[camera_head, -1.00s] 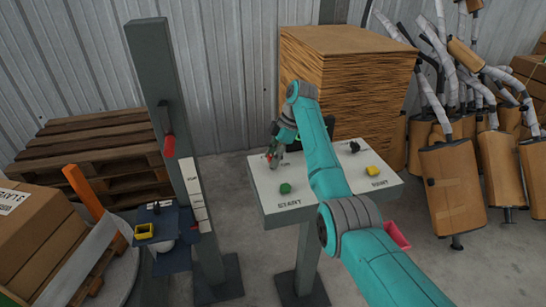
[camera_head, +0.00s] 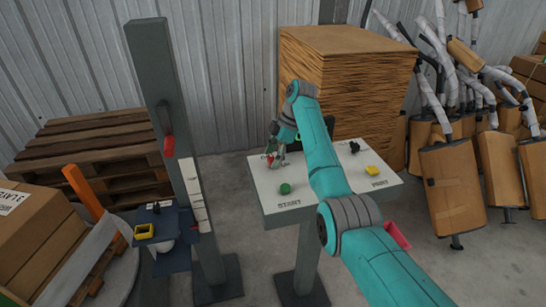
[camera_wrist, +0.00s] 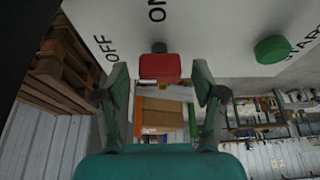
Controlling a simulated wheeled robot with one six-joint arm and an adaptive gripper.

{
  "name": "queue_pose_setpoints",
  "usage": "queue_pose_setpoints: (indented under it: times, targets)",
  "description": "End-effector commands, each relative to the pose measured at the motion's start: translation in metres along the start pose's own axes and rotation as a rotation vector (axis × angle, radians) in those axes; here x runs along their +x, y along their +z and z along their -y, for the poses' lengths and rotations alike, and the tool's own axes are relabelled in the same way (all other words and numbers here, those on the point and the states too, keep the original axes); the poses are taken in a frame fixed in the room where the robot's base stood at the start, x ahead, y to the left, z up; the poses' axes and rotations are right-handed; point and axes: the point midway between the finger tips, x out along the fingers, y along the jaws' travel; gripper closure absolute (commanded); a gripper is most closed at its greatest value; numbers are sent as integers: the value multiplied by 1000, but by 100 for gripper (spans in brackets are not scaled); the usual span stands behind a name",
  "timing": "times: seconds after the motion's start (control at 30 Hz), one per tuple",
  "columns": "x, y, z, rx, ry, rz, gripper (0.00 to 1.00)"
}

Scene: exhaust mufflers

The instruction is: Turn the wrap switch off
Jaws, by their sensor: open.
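The control panel (camera_head: 318,207) is a pale slab on a grey post. In the wrist view its face (camera_wrist: 205,22) shows the words OFF and ON beside a red switch (camera_wrist: 158,68) on a dark stem. The red switch also shows small in the head view (camera_head: 271,161), partly hidden by my gripper (camera_head: 277,157). In the wrist view my gripper (camera_wrist: 160,98) is open. Its two fingers stand on either side of the red switch, apart from it as far as I can see. A green button (camera_wrist: 272,49) sits to the right of the switch.
The panel also has a yellow button (camera_head: 373,170) and a black knob (camera_head: 354,147). A dark column (camera_head: 155,75) with a red handle stands to the left. Stacked cardboard (camera_head: 345,80) is behind the panel, and wrapped mufflers (camera_head: 452,185) are at the right.

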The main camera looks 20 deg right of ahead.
Motion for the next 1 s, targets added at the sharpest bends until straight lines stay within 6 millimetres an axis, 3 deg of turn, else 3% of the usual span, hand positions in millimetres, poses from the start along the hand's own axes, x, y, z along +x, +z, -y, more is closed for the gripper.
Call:
queue_pose_setpoints:
  times: [0.5, 1.0]
  targets:
    - [-66, 0, -2, 0, 2, 0, 31]
    - [-73, 1, -1, 0, 1, 0, 31]
